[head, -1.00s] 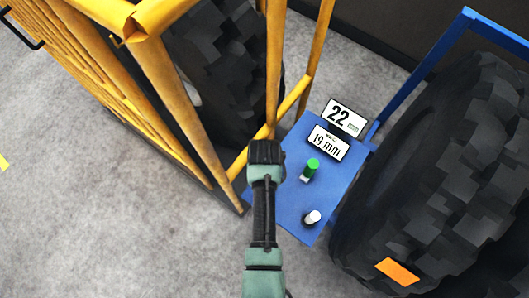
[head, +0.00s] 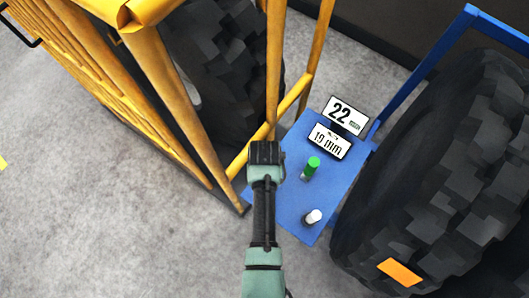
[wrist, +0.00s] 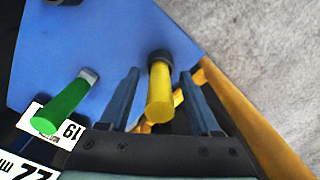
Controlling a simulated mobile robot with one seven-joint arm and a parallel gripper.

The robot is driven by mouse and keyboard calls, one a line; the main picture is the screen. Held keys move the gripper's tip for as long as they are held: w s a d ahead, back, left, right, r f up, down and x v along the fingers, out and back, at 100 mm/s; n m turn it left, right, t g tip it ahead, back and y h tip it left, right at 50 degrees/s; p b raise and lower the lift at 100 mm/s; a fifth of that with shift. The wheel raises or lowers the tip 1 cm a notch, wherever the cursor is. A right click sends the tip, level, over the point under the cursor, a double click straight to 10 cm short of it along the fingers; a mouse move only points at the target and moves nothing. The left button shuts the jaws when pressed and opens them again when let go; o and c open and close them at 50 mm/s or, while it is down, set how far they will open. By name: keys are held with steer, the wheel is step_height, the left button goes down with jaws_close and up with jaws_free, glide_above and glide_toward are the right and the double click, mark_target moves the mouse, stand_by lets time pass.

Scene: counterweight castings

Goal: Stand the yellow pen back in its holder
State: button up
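The yellow pen (wrist: 160,95) is in the wrist view, between the two fingers of my gripper (wrist: 160,76). Gaps show on both sides of it, so the gripper is open around it. The pen's far end meets a dark round collar (wrist: 160,57) on the blue plate, which looks like its holder. I cannot tell how deep it sits. In the head view my gripper (head: 266,153) is over the left edge of the blue plate (head: 290,208), and it hides the pen and collar.
A green pen (head: 313,165) stands on the plate right of my gripper, with a white-topped object (head: 313,216) nearer. Number cards (head: 328,142) stand behind. A yellow frame (head: 167,92) rises close on the left, and a large black tyre (head: 440,180) stands right.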

steer(key=shift+r, duration=0.1)
step_height(320, 180, up, 13)
steer(key=shift+f+b, duration=0.1)
steer(key=shift+b, duration=0.8)
stand_by(0.3)
